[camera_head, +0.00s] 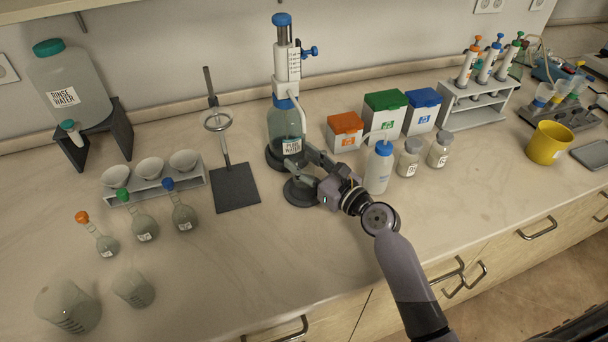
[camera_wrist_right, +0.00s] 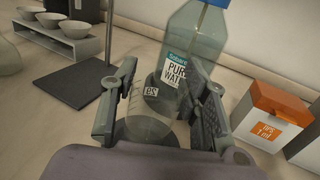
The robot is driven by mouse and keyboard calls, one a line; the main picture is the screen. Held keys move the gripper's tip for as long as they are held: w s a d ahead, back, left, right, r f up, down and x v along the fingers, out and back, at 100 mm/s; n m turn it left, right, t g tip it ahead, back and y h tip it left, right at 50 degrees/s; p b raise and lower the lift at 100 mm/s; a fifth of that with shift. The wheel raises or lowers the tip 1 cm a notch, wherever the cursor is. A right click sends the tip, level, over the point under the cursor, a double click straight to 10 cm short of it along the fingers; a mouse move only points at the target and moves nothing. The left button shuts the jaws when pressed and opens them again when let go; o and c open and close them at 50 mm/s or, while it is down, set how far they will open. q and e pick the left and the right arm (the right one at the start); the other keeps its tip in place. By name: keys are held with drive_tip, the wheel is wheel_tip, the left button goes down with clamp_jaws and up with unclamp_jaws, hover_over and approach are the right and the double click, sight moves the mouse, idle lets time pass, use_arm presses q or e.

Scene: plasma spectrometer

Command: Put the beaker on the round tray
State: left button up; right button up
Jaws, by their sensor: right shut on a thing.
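My right gripper (camera_head: 312,172) is shut on a clear glass beaker. The beaker (camera_wrist_right: 148,122) shows between the two fingers in the right wrist view, with a small label and graduation marks. In the head view the gripper mostly hides it. The dark round tray (camera_head: 301,196) lies on the bench just in front of the pure water bottle, and the gripper and beaker are over it. I cannot tell whether the beaker's bottom touches the tray. My left gripper is not in view.
The pure water bottle (camera_head: 285,127) with its dispenser stands close behind the gripper. A ring stand (camera_head: 234,186) is to the left, and a blue-capped wash bottle (camera_head: 379,168) to the right. Two more beakers (camera_head: 68,307) (camera_head: 133,289) stand at front left. The bench's front middle is clear.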

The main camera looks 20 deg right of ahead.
sight(305, 172)
wheel_tip(305, 172, down, 2)
drive_tip(key=shift+f+b, duration=0.15)
drive_tip(key=shift+b, duration=0.2)
drive_tip(key=shift+f, duration=0.45)
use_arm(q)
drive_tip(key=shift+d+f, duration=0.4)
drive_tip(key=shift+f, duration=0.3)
use_arm(e)
drive_tip(key=o, duration=1.1)
drive_tip(key=shift+o, duration=0.2)
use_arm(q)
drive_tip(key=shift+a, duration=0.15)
use_arm(e)
drive_tip(key=shift+s, duration=0.15)
drive_tip(key=b+v, duration=0.2)
drive_tip(key=v, duration=0.8)
drive_tip(key=shift+s+d, duration=0.2)
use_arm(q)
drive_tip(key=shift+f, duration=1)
use_arm(e)
drive_tip(key=shift+s+d+r, duration=0.1)
drive_tip(key=shift+s+d, duration=0.15)
drive_tip(key=shift+s, duration=0.35)
